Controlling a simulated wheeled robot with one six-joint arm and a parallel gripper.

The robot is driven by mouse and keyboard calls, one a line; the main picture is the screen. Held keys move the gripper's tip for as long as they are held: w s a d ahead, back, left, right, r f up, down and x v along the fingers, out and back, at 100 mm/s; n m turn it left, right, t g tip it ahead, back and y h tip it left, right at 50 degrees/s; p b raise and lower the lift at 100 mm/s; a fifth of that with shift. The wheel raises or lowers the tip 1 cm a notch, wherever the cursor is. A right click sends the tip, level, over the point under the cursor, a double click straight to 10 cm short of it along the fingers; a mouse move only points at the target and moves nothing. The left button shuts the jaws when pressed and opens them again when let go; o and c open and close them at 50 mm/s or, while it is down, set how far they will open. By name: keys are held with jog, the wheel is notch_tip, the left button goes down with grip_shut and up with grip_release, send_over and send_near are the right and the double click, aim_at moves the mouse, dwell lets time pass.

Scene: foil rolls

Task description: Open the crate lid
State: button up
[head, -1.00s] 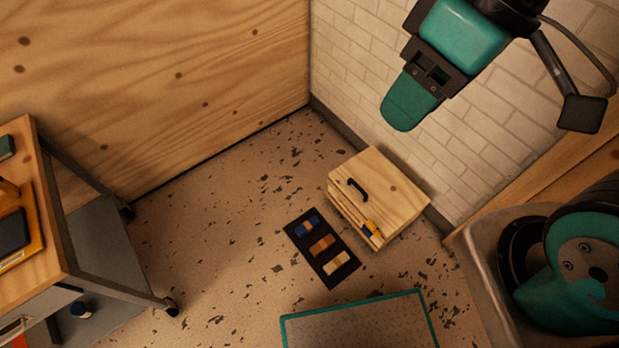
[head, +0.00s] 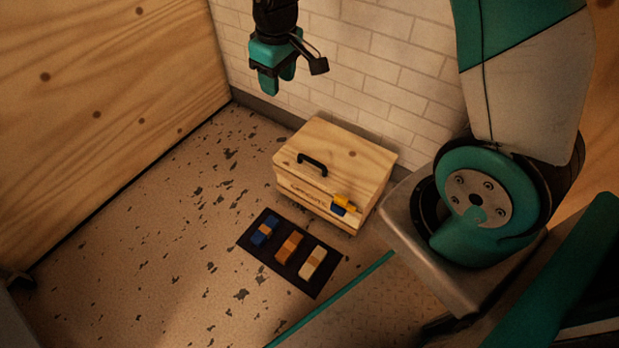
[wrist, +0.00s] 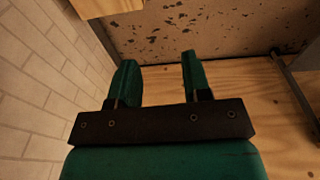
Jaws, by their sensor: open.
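The wooden crate (head: 318,206) stands on the floor against the white brick wall. Its lid (head: 345,153) lies flat and shut, with a black handle (head: 312,164) near the front left edge. A yellow and blue item (head: 344,204) sits at the crate's front right. My gripper (head: 278,87) hangs above and behind the crate's left side, clear of it, pointing down. In the wrist view my gripper (wrist: 156,75) shows two teal fingers apart with nothing between them. A pale wooden piece, perhaps the crate, shows at the top edge of that view.
A dark mat (head: 293,253) with a blue, an orange and a cream block lies on the floor in front of the crate. The brick wall (head: 345,60) is close behind the crate. Speckled floor (head: 170,250) to the left is free.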

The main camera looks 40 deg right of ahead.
jog(key=h+b, duration=0.2)
jog(key=b, duration=0.7)
send_near(310, 159)
jog(key=f+b, duration=0.2)
jog(key=f, duration=0.1)
jog(key=d+f+b, duration=0.1)
jog(key=f+b, duration=0.2)
jog(key=w+f+b, duration=0.1)
jog(key=f+b, duration=0.2)
jog(key=shift+d, duration=0.2)
jog(key=shift+c, duration=0.2)
grip_shut()
